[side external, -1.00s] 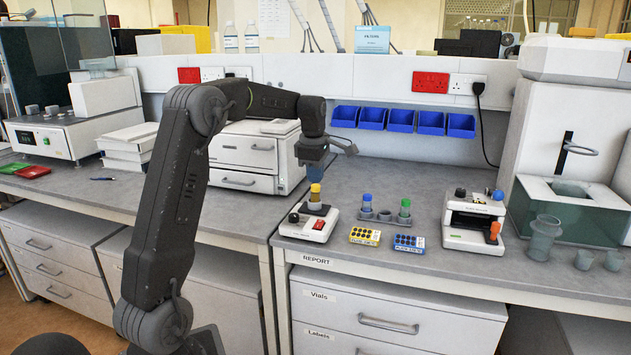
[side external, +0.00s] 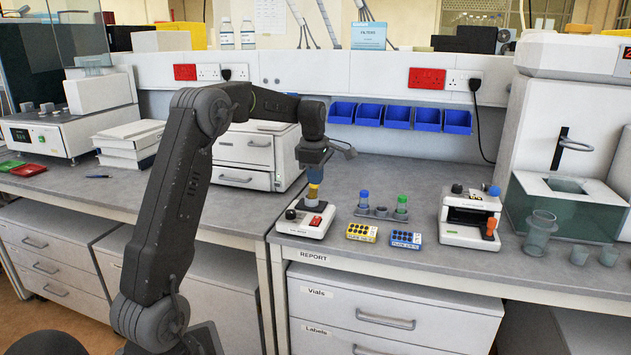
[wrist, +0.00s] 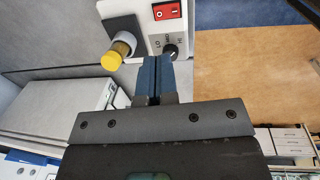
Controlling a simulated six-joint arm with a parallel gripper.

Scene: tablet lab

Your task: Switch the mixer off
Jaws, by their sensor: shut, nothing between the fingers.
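The mixer (side external: 300,231) is a small white box near the bench's front edge, with a red rocker switch (side external: 316,221) and a black knob (side external: 290,214). A yellow-capped vial (side external: 313,192) stands upright in its dark holder. My gripper (side external: 314,178) is above the mixer, by the vial's cap; the side view cannot show whether they touch. In the wrist view, the blue fingers (wrist: 152,61) are shut and empty. Their tips show beside the yellow cap (wrist: 122,45) and just short of the knob (wrist: 170,51). The red switch (wrist: 166,11) lies beyond the knob.
A rack with a blue-capped and a green-capped vial (side external: 381,212) stands right of the mixer. Yellow (side external: 362,232) and blue (side external: 406,240) labelled blocks lie in front of it. A white device with an orange handle (side external: 468,236) stands farther right.

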